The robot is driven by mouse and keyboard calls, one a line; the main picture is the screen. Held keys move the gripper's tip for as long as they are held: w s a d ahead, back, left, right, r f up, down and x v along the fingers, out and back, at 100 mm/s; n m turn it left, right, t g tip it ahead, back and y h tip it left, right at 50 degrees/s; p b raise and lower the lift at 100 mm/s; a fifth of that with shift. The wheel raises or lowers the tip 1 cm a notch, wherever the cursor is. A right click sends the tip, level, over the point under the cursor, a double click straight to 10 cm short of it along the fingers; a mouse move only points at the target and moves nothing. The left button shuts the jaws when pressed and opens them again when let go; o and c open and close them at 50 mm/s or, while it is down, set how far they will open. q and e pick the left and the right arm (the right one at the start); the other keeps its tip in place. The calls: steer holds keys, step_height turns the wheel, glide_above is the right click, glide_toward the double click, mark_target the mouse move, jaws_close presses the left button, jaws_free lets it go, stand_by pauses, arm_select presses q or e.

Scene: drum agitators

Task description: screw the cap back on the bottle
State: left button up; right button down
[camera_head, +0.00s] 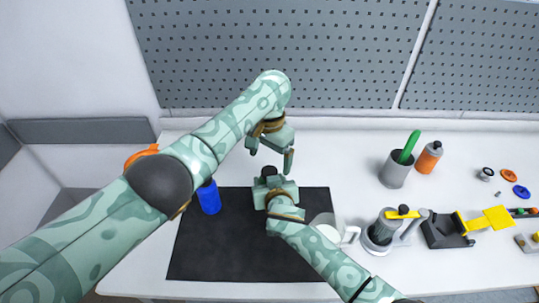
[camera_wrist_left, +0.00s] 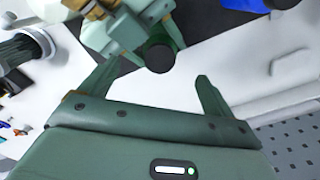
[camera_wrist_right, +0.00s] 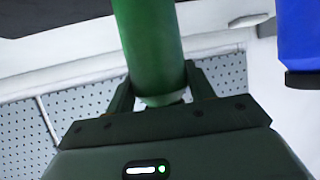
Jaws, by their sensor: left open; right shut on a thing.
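My right gripper (camera_head: 272,187) is shut around a green bottle (camera_wrist_right: 150,40) over the dark mat. In the right wrist view, which shows the scene inverted, a pale band (camera_wrist_right: 162,101) shows at the bottle's upper end, partly behind my gripper. In the left wrist view a dark round piece (camera_wrist_left: 159,53), which looks like the cap, sits at the top end of the green bottle (camera_wrist_left: 170,28). I cannot tell how tightly it sits. My left gripper (camera_head: 271,157) is open and empty above it, its fingers spread on either side and apart from it.
The dark mat (camera_head: 210,255) lies on the white table. A blue bottle (camera_head: 209,198) with a dark cap (camera_wrist_right: 303,80) stands left. Right are a glass mug (camera_head: 328,226), a press-like pot (camera_head: 382,232), a grey cup (camera_head: 395,173), an orange bottle (camera_head: 429,158) and a yellow-black device (camera_head: 445,231).

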arm_select(q)
steer(key=shift+r, duration=0.1)
step_height(320, 180, up, 12)
stand_by(0.4)
steer(key=shift+w, duration=0.1)
arm_select(e)
steer(key=shift+c, duration=2.3)
jaws_free()
steer(key=shift+s+r, duration=0.25)
steer(key=shift+s, duration=0.2)
arm_select(q)
steer(key=shift+r+p, duration=1.55)
steer(key=shift+r, duration=0.05)
arm_select(e)
steer(key=v, duration=1.5)
steer(key=shift+d, duration=0.2)
